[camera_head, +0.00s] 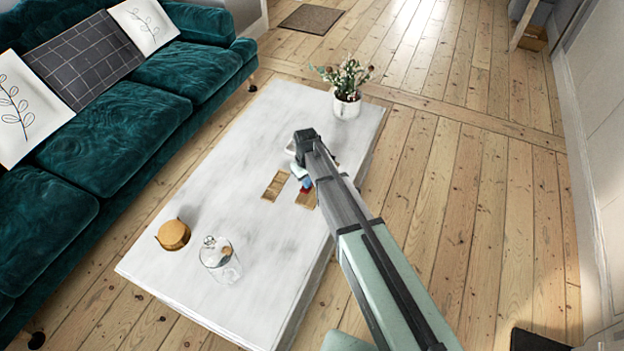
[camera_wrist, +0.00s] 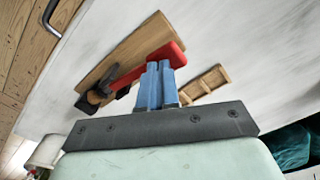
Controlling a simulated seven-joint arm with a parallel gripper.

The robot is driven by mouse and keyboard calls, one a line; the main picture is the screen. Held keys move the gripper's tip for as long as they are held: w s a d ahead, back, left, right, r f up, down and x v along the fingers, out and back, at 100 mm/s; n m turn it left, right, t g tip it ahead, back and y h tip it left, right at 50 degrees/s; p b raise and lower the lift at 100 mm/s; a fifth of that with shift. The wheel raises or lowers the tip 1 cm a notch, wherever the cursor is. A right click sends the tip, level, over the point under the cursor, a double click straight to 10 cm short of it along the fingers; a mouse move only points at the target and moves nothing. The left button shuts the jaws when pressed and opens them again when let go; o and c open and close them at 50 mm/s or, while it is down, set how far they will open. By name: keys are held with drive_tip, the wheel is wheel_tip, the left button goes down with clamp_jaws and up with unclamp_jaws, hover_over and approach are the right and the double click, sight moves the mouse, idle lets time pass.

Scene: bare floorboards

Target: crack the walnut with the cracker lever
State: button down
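The cracker is a wooden board (camera_wrist: 125,48) with a red lever (camera_wrist: 130,76) and dark parts (camera_wrist: 92,100) at one end. In the head view only a corner of the board (camera_head: 305,200) and a bit of red show beside my arm. My gripper (camera_wrist: 160,66) has blue fingers side by side, nearly together, with their tips at the red lever near its free end. The fingers look shut, with nothing clearly between them. I cannot tell whether they touch the lever. I cannot make out the walnut in either view.
A divided wooden tray (camera_head: 277,186) lies beside the cracker; the wrist view shows it too (camera_wrist: 205,84). A potted plant (camera_head: 347,101), a round wooden object (camera_head: 173,234) and a glass jar (camera_head: 220,262) stand on the white table (camera_head: 225,185). A green sofa (camera_head: 120,130) runs along the left.

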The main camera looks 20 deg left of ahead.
drive_tip(key=shift+f, duration=1.1)
wheel_tip(320, 180, up, 9)
idle(0.4)
idle(0.6)
drive_tip(key=s+d+f+m+g, duration=0.1)
drive_tip(key=s+d+f+m, duration=0.1)
drive_tip(key=s+d+f, duration=0.6)
drive_tip(key=s+d+f+m+g+h, duration=0.1)
drive_tip(key=s+d+f+m, duration=0.25)
drive_tip(key=d, duration=0.85)
drive_tip(key=s+d+f+m+g, duration=0.1)
drive_tip(key=s+d+f, duration=0.5)
drive_tip(key=d, duration=0.3)
drive_tip(key=s+d+f+m+g, duration=0.2)
drive_tip(key=s+d+f, duration=0.2)
drive_tip(key=s+d, duration=0.5)
drive_tip(key=s+d+f+m+g+y, duration=0.1)
drive_tip(key=s+d+f+m, duration=0.2)
drive_tip(key=s+d, duration=0.6)
drive_tip(key=shift+d+f+g, duration=0.4)
drive_tip(key=shift+d+f, duration=0.05)
drive_tip(key=shift+f, duration=0.05)
